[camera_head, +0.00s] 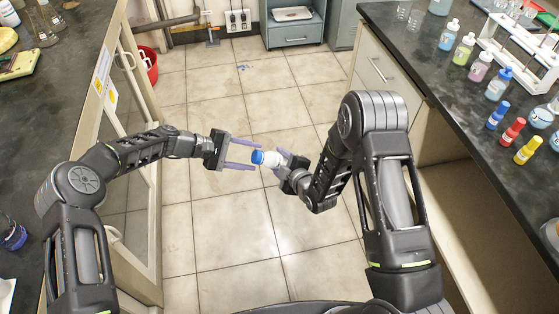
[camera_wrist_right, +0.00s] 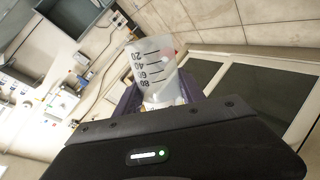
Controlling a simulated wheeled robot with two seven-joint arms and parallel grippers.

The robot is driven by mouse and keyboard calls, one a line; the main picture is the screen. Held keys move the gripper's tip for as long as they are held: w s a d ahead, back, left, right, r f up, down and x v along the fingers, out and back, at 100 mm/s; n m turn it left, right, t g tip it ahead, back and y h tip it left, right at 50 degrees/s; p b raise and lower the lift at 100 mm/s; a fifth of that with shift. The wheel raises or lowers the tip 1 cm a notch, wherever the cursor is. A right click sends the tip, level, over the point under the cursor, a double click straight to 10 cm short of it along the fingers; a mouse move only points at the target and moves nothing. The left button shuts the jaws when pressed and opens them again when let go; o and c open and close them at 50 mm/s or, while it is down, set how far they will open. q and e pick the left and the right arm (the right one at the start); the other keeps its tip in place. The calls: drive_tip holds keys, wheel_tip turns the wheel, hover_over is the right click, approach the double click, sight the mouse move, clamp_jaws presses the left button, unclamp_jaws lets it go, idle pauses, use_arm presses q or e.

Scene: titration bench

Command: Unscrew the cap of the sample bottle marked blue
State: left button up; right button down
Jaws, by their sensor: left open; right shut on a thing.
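The sample bottle (camera_head: 272,160) is small and white, with a blue cap (camera_head: 258,157) pointing left. It is held in the air above the floor between my two arms. My right gripper (camera_head: 282,160) is shut on the bottle's body. In the right wrist view the bottle (camera_wrist_right: 152,72) is translucent with printed graduations, between the purple fingers of my right gripper (camera_wrist_right: 160,98); its cap is not visible there. My left gripper (camera_head: 255,157) is open, its two purple fingers pointing right. The cap lies at their tips, between them in the picture; contact is not visible.
The right bench (camera_head: 465,125) carries several coloured bottles, a white rack (camera_head: 520,50) and glassware. The left bench (camera_head: 80,70) holds flasks. A red bucket (camera_head: 148,65) stands on the floor beside it.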

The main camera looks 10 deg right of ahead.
use_arm(q)
drive_tip(key=m, duration=0.2)
drive_tip(key=shift+m, duration=0.3)
clamp_jaws()
drive_tip(key=n, duration=0.9)
drive_tip(key=shift+a+r, duration=0.1)
drive_tip(key=shift+v, duration=1.1)
